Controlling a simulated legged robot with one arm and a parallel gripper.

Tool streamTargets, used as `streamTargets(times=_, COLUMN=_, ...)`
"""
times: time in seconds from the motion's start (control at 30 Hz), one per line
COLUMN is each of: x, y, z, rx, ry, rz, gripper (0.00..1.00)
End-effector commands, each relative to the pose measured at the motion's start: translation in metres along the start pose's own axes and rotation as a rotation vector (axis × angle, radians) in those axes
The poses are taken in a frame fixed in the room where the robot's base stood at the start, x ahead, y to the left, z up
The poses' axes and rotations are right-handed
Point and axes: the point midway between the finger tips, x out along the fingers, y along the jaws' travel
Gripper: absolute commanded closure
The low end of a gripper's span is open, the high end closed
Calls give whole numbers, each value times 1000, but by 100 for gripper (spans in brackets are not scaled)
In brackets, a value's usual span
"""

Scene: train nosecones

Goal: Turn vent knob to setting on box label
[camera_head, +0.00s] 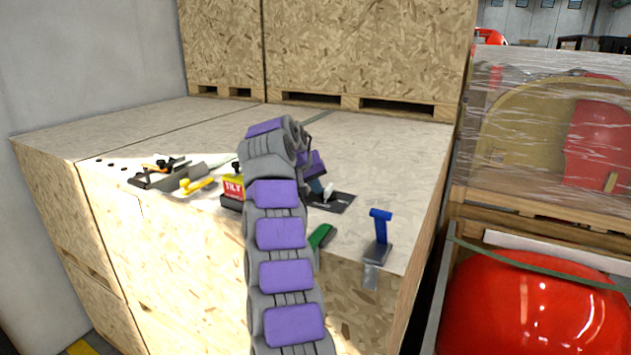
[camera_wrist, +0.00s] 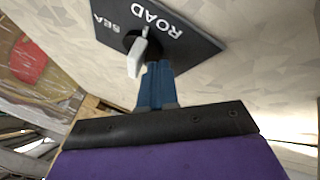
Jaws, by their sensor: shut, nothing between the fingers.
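The vent knob (camera_head: 328,191) is a small white lever on a dark plate (camera_head: 342,204) lying on the crate top. In the wrist view the white knob (camera_wrist: 137,56) stands on the plate (camera_wrist: 183,38), which carries the words ROAD and SEA, seen inverted. Its exact pointing direction is hard to tell. My gripper (camera_wrist: 158,66) has blue fingers, shut and empty, with the tips close beside the knob; I cannot tell whether they touch it. In the head view my gripper (camera_head: 318,186) is at the plate's left side. No label naming a setting is readable.
A red and yellow box (camera_head: 232,188) reading TILT stands left of my arm. The crate top (camera_head: 385,150) behind is clear; a red nosecone (camera_head: 535,305) is right.

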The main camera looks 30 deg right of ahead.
Motion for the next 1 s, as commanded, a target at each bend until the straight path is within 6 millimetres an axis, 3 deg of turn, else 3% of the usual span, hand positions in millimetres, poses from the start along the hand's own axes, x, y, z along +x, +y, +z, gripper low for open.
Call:
streamTargets(times=0.33, x=14, y=11, z=-3, rx=1, ry=0, rz=-10, gripper=100)
streamTargets(times=1.0, x=11, y=5, z=-10, rx=-2, ry=2, rz=-6, gripper=100)
